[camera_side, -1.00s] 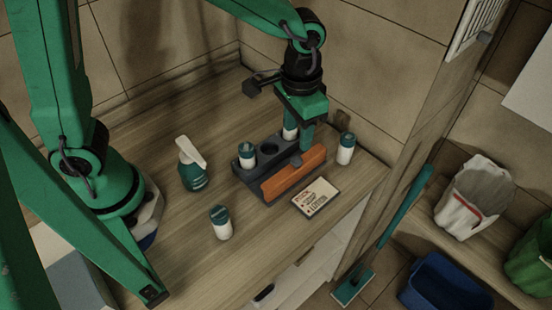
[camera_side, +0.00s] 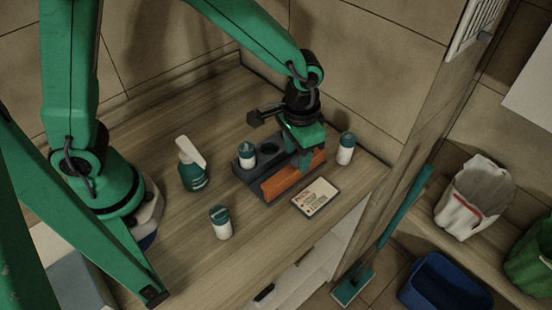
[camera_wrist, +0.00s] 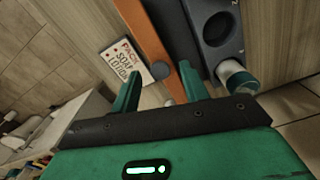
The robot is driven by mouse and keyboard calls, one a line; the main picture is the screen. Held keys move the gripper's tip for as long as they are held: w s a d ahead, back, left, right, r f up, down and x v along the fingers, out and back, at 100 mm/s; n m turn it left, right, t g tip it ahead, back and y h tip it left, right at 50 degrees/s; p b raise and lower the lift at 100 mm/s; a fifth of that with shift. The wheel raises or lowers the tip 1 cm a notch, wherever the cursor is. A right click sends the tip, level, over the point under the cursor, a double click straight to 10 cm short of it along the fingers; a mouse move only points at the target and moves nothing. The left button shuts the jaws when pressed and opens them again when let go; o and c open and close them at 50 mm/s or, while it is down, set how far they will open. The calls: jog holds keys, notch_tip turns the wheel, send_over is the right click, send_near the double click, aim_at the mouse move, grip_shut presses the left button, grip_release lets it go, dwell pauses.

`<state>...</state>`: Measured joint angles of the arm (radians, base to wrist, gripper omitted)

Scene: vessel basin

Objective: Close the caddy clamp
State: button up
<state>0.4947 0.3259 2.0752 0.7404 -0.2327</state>
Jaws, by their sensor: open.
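The dark grey caddy (camera_side: 243,174) stands on the counter with its orange clamp bar (camera_side: 283,184) along the front side. A white bottle with a teal cap (camera_side: 247,155) sits in its left hole, and the middle hole is empty. My gripper (camera_side: 306,168) is low over the right end of the orange bar, hiding the caddy's right end. In the wrist view the orange bar (camera_wrist: 146,36) runs down between the two open fingertips of my gripper (camera_wrist: 160,82), beside a round grey knob (camera_wrist: 160,70). Whether the fingers touch the bar cannot be told.
A card lettered "PACK SOAP LOTION" (camera_side: 315,197) lies in front of the caddy. A white bottle (camera_side: 346,149) stands to its right, another (camera_side: 220,222) at front left. A spray bottle (camera_side: 192,168) stands left.

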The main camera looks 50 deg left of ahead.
jog(key=shift+f, duration=0.65)
jog(key=shift+c, duration=0.5)
grip_shut()
jog(key=shift+a, duration=2.95)
jog(key=shift+o, duration=0.5)
grip_release()
jog(key=shift+d+r, duration=0.1)
notch_tip(320, 180, up, 8)
jog(key=shift+f, duration=0.2)
